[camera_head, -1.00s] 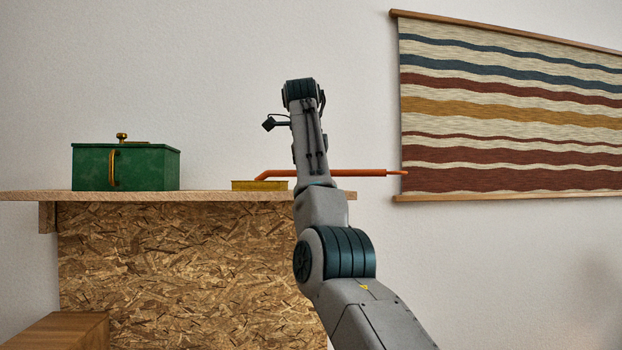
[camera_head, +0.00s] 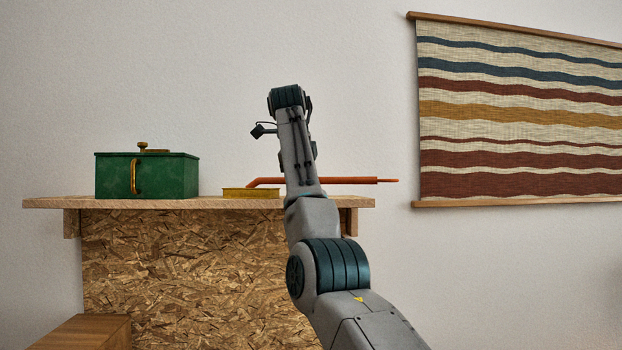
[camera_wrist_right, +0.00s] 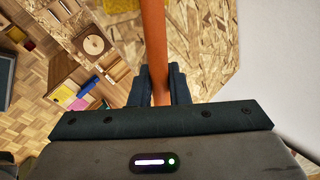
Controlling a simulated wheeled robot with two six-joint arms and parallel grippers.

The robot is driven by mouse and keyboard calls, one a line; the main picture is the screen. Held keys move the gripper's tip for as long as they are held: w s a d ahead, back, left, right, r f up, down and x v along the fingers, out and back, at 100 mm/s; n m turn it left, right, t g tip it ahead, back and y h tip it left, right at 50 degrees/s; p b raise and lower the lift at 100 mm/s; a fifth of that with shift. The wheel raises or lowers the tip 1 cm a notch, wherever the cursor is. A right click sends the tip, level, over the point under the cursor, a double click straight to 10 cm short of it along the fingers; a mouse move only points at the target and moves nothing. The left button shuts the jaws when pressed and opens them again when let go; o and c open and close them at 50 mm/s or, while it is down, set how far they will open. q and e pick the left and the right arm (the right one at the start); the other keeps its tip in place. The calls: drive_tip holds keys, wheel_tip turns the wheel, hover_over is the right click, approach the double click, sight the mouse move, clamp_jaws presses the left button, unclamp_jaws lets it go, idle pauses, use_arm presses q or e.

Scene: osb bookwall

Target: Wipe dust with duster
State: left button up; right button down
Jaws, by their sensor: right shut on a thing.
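The duster has an orange handle (camera_head: 350,181) and a low yellow head (camera_head: 250,193). In the head view the head is at the shelf's top surface (camera_head: 325,202), right of the green box; whether it touches the shelf I cannot tell. My right gripper (camera_wrist_right: 157,88) is shut on the orange handle (camera_wrist_right: 153,40) in the right wrist view; in the head view my right arm hides the fingers and part of the handle. A bit of yellow shows at the top edge of the wrist view. I can make out no dust. My left gripper is not in view.
A green box (camera_head: 147,176) with brass fittings stands on the shelf, left of the duster head, with a small gap between. A striped wall hanging (camera_head: 520,120) is at right. A wooden block (camera_head: 85,333) is at lower left. Small objects (camera_wrist_right: 75,95) lie below.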

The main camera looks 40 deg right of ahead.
sight(330, 179)
drive_tip(key=shift+w+a, duration=0.25)
drive_tip(key=shift+a, duration=0.1)
drive_tip(key=shift+w+a+p, duration=0.3)
drive_tip(key=shift+a+p, duration=0.1)
drive_tip(key=shift+a, duration=0.1)
drive_tip(key=shift+w+a+p, duration=0.3)
drive_tip(key=shift+a+p, duration=0.1)
drive_tip(key=shift+a, duration=0.1)
drive_tip(key=shift+w+a, duration=0.3)
drive_tip(key=shift+a, duration=0.15)
drive_tip(key=shift+s+d+f, duration=0.1)
drive_tip(key=shift+s+d, duration=0.1)
drive_tip(key=shift+d, duration=0.15)
drive_tip(key=shift+s+d+b, duration=0.4)
drive_tip(key=shift+d, duration=0.3)
drive_tip(key=shift+s+d+b, duration=0.4)
drive_tip(key=shift+d, duration=0.25)
drive_tip(key=shift+s+d+b, duration=0.35)
drive_tip(key=shift+d, duration=0.2)
drive_tip(key=shift+s+d+b, duration=0.25)
drive_tip(key=shift+s+d, duration=0.2)
drive_tip(key=shift+d, duration=0.3)
drive_tip(key=shift+s+d+b, duration=0.2)
drive_tip(key=shift+s+d, duration=0.25)
drive_tip(key=shift+d, duration=0.25)
drive_tip(key=shift+s+d, duration=0.35)
drive_tip(key=shift+d, duration=0.2)
drive_tip(key=shift+s+d, duration=0.3)
drive_tip(key=shift+d, duration=0.2)
drive_tip(key=shift+r, duration=0.2)
